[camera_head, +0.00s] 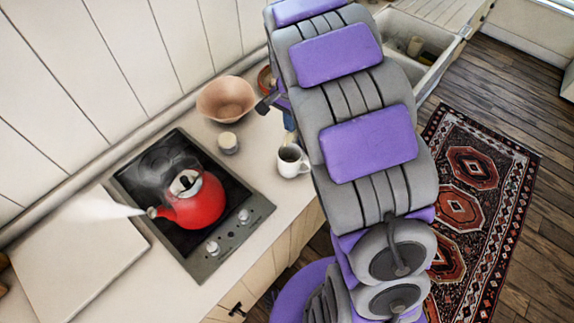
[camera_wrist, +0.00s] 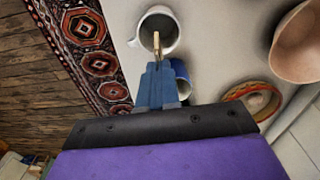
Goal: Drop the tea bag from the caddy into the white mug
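The white mug (camera_head: 292,161) stands upright on the counter, right of the stove; in the wrist view its open mouth (camera_wrist: 146,40) is just beyond my fingertips. My gripper (camera_wrist: 156,60) has its blue fingers close together on a thin tan piece (camera_wrist: 156,42), seemingly the tea bag seen edge-on. That piece overlaps the mug's opening in the wrist view; its height above the mug cannot be told. A shallow round dish with an orange rim (camera_wrist: 236,94), possibly the caddy, lies to the right. In the head view my arm hides most of the gripper.
A blue cup (camera_wrist: 180,68) is partly hidden behind my fingers. A pinkish bowl (camera_head: 226,99) and small jar (camera_head: 228,143) stand near the mug. A steaming red kettle (camera_head: 198,204) sits on the stove (camera_head: 212,252). A sink (camera_head: 446,52) is at the back right.

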